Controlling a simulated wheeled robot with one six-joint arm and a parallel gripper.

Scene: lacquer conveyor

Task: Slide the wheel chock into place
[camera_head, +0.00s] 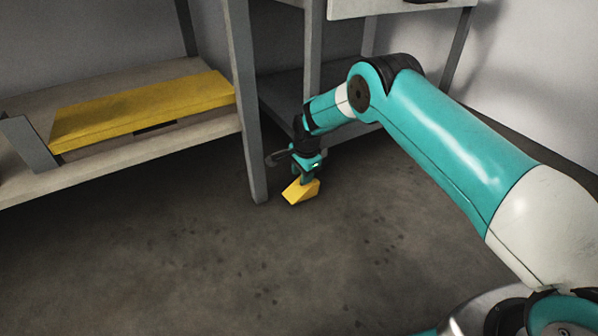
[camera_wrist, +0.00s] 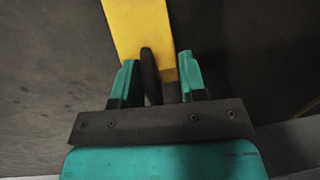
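The wheel chock (camera_head: 301,191) is a small yellow wedge low at the floor, just right of the near shelf leg. My gripper (camera_head: 308,173) is directly above it, pointing down. In the wrist view, the chock (camera_wrist: 140,28) runs from the top edge down to between my fingers. My gripper (camera_wrist: 157,75) has its two teal fingers spread apart there. A dark upright piece stands between them, close to the left finger, with a gap toward the right finger. The chock's lower end is partly hidden by the fingers and this piece.
A grey shelf unit's leg (camera_head: 250,120) stands close left of my gripper. A long yellow slab (camera_head: 140,110) lies on the shelf (camera_head: 200,130) at left. More shelving (camera_head: 285,95) is behind my arm. The concrete floor (camera_head: 180,265) in front is clear.

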